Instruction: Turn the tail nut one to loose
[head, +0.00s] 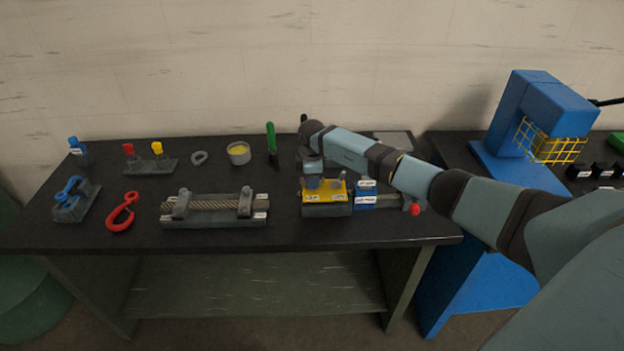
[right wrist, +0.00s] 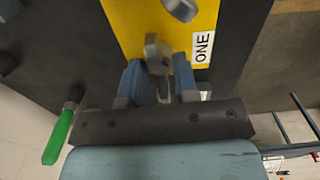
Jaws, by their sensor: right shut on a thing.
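The yellow block (head: 322,208) with white labels stands right of the middle of the bench. It fills the top of the right wrist view (right wrist: 125,18). A grey winged nut (right wrist: 154,46) sits on it beside a label reading ONE (right wrist: 202,47). A second grey nut (right wrist: 181,7) is partly cut off at the top edge. My right gripper (right wrist: 158,72) has its two blue fingers on either side of the nut by ONE and is shut on it. In the head view my right gripper (head: 313,178) is over the block, its fingertips hard to make out. My left gripper is not in view.
A blue block with white labels (head: 366,197) and a red knob (head: 414,209) adjoin the yellow block. Left are a rope fixture (head: 213,222), a red hook (head: 121,211), a yellow-filled cup (head: 239,153) and a green-handled tool (head: 271,140). The bench's front strip is clear.

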